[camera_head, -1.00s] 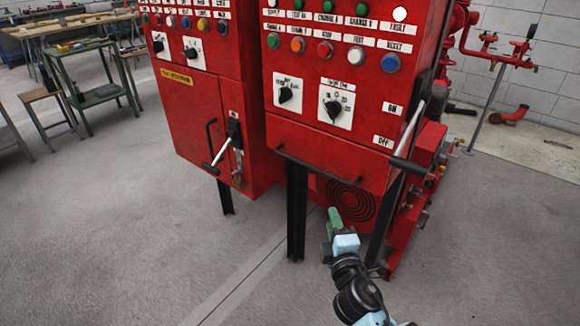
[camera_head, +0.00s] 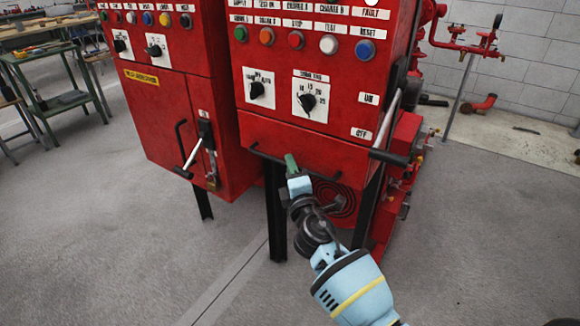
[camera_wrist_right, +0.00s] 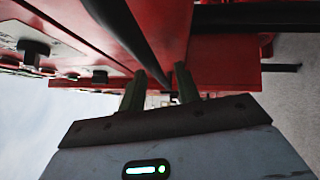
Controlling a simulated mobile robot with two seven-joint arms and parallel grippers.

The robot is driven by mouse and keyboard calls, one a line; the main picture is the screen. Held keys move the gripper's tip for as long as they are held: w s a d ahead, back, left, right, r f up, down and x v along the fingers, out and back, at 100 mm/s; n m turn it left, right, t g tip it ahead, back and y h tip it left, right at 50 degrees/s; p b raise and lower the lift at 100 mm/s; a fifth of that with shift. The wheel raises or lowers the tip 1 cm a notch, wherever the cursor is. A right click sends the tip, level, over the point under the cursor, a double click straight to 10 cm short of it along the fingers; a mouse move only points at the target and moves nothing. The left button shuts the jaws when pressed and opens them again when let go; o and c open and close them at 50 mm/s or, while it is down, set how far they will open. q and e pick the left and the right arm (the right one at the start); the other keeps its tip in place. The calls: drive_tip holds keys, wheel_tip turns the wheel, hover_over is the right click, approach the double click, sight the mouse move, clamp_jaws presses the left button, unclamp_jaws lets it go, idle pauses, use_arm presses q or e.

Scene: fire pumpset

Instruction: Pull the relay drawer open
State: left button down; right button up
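The relay drawer (camera_head: 225,128) appears to be the red lower section of the right-hand cabinet, though no label naming it is readable; its front looks closed. In the right wrist view the dark bar (camera_wrist_right: 135,38) slants down toward the gap between my fingers. My right gripper (camera_head: 291,163) is at the handle in the head view, its green fingertips overlapping the bar. In the wrist view the two fingers (camera_wrist_right: 159,88) stand apart. Whether they touch the bar is unclear. My left gripper is not in view.
A second red cabinet (camera_head: 160,105) with a lever (camera_head: 193,155) stands at left. A lever with a black grip (camera_head: 388,157) sticks out at the right cabinet's side. Black legs (camera_head: 276,215) stand below. The grey floor in front is clear.

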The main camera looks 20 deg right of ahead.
drive_tip(key=shift+w+r, duration=0.1)
drive_tip(key=shift+w, duration=0.7)
clamp_jaws()
